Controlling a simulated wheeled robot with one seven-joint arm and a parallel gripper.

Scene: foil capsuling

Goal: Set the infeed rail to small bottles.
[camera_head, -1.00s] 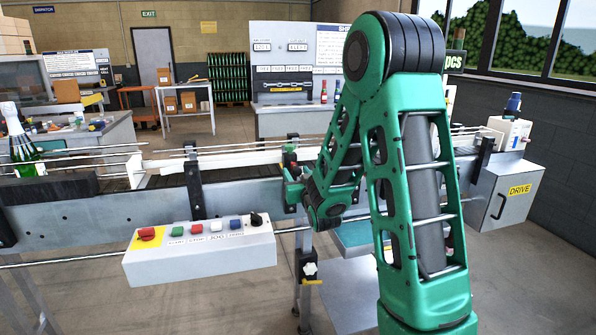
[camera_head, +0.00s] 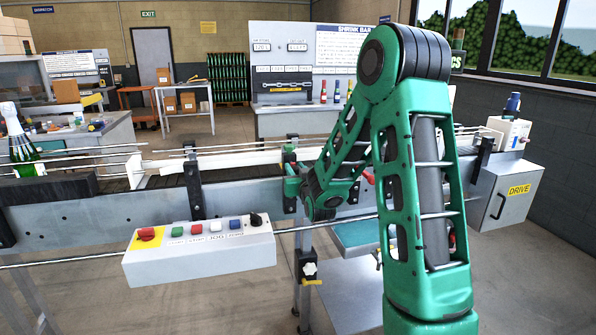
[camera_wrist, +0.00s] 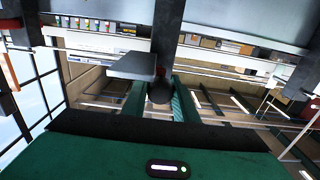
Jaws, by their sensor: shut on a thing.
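The infeed rail (camera_head: 225,163) is a pale guide bar running along the conveyor, with thin metal rods behind it. A dark bracket post (camera_head: 194,180) stands at its left part. My gripper (camera_head: 291,180) is at a second bracket post, on the near side of the conveyor. In the wrist view my gripper (camera_wrist: 160,98) has its two green fingers closed around a dark round knob (camera_wrist: 160,92). A grey flat plate (camera_wrist: 133,66) is beside the knob. My forearm hides part of the rail to the right.
A control box (camera_head: 200,252) with coloured buttons sticks out at the front left of the conveyor. A champagne bottle (camera_head: 20,150) stands at the far left. A drive cabinet (camera_head: 508,195) is at the right end. A red knob (camera_head: 369,177) shows beside my arm.

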